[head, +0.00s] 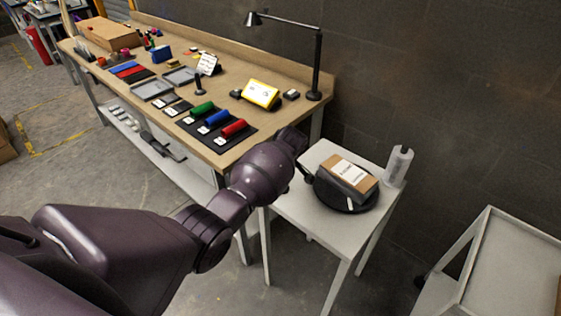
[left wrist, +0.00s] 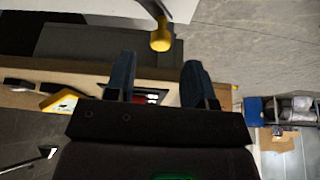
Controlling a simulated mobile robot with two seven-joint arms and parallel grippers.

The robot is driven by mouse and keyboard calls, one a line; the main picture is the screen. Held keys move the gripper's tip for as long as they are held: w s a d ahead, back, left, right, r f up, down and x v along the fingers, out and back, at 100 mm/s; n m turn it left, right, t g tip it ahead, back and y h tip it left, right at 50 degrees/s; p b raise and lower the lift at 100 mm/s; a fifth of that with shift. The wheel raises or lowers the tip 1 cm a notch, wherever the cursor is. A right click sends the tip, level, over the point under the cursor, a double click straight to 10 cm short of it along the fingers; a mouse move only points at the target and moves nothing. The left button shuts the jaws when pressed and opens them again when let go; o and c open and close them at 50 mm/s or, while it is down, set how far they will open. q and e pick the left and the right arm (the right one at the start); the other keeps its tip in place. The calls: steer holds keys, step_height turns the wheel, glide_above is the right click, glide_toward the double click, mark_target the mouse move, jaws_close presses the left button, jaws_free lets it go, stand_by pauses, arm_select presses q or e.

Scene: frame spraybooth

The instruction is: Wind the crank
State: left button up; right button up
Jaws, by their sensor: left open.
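In the left wrist view, a yellow knob (left wrist: 160,40) sits at the end of a grey bar (left wrist: 152,8) that comes in from the top edge; I take this to be the crank handle. My left gripper (left wrist: 157,80) is open, with its two dark fingers apart. The knob appears beyond the fingertips, between them in the picture, and no contact shows. In the head view, my left gripper (head: 304,170) is beside the small white table, partly hidden by my wrist. I cannot make out the crank there. My right gripper is out of view.
The small white table (head: 283,190) holds a round black object (head: 335,198) with a labelled cardboard box (head: 349,174) on top, and a clear bottle (head: 398,165). A long workbench (head: 262,146) with coloured rolls and a lamp (head: 316,65) stands behind. A grey frame cart (head: 510,262) is at right.

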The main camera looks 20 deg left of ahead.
arm_select(q)
steer(key=v, duration=0.6)
steer(key=shift+d+r, duration=0.1)
steer(key=shift+r, duration=0.1)
